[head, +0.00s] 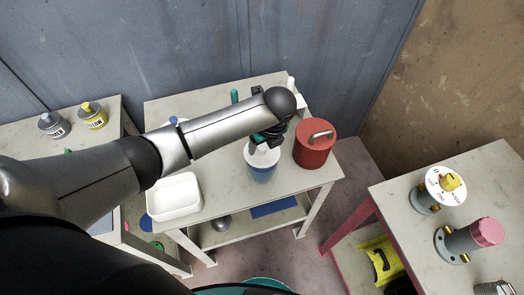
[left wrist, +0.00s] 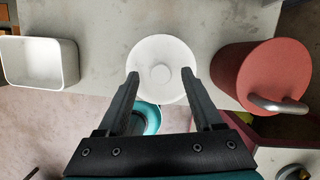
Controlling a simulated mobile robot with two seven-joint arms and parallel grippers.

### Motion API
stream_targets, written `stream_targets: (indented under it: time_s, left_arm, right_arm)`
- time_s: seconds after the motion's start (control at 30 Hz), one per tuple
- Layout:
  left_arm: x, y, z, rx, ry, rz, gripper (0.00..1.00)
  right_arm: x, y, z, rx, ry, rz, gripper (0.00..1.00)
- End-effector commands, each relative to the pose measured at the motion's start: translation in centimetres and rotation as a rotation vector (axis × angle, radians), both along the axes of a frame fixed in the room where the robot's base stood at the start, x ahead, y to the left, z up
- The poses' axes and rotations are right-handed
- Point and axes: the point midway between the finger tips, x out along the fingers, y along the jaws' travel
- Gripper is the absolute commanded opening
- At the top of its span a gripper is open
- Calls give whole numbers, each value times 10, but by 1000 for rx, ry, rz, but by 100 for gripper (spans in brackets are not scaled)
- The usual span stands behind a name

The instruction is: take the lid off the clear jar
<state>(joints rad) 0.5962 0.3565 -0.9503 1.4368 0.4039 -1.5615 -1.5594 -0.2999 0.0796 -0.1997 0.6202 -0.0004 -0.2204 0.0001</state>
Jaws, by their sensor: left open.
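The clear jar (head: 261,172) stands on the middle table near its front edge, with blue showing through its side. Its round white lid (head: 263,156) is on top; the lid (left wrist: 160,50) with its small central knob (left wrist: 160,74) shows from above in the left wrist view. My left gripper (head: 267,140) is over the jar, and the arm hides part of it. In the left wrist view the gripper (left wrist: 160,76) is open, its fingertips on either side of the knob in the picture. I cannot tell the height gap. My right gripper is not in view.
A red canister (head: 314,153) with a grey handle stands close to the right of the jar. A white tray (head: 175,210) stands to the left. A wall (head: 200,50) is behind the table. Another table (head: 400,205) with pipe fittings stands at the right.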

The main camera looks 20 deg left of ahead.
Motion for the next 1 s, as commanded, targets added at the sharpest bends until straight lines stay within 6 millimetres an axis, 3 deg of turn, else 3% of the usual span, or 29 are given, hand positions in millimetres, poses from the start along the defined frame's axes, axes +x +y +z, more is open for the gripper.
stream_targets:
  time_s: [0.1,0.37,0.9,1.0]
  left_arm:
    - [1,2,-10,0,0,0,67]
    - [2,2,-11,0,0,-1,67]
    - [2,2,-11,0,-1,-1,7]
    - [2,2,-11,0,-1,0,0]
  right_arm:
    - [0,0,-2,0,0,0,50]
    - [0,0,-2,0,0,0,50]
    - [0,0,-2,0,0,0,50]
    - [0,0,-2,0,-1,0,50]
